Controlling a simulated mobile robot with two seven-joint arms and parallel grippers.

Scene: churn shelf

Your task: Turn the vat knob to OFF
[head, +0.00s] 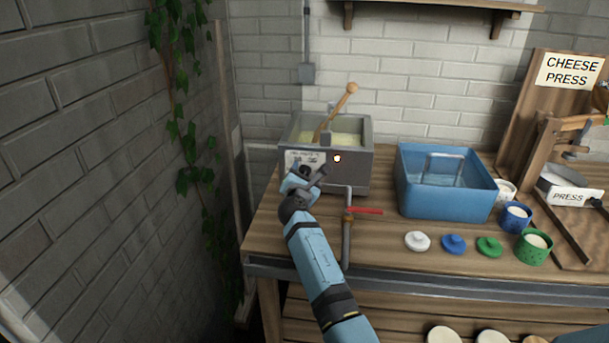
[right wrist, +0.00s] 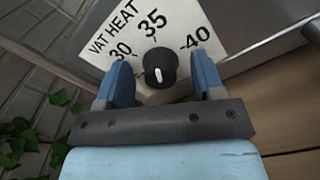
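The vat (head: 352,170) is a grey box holding pale liquid, at the back left of the bench. Its front bears a white VAT HEAT plate (head: 292,157), which also shows in the right wrist view (right wrist: 135,27) with the marks 30, 35 and 40. The black vat knob (right wrist: 160,67) has a white pointer mark on its lower part, on the side away from 35. I see no OFF mark. My right gripper (head: 314,176) is at the vat front. In the right wrist view its blue fingers are open on either side of the knob, with gaps. My left gripper is out of view.
A wooden paddle (head: 338,108) leans in the vat. A pipe with a red lever (head: 365,211) stands right of my right arm. A blue basin (head: 445,197), lids, cups and a cheese press stand further right. A brick wall with ivy is close on the left.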

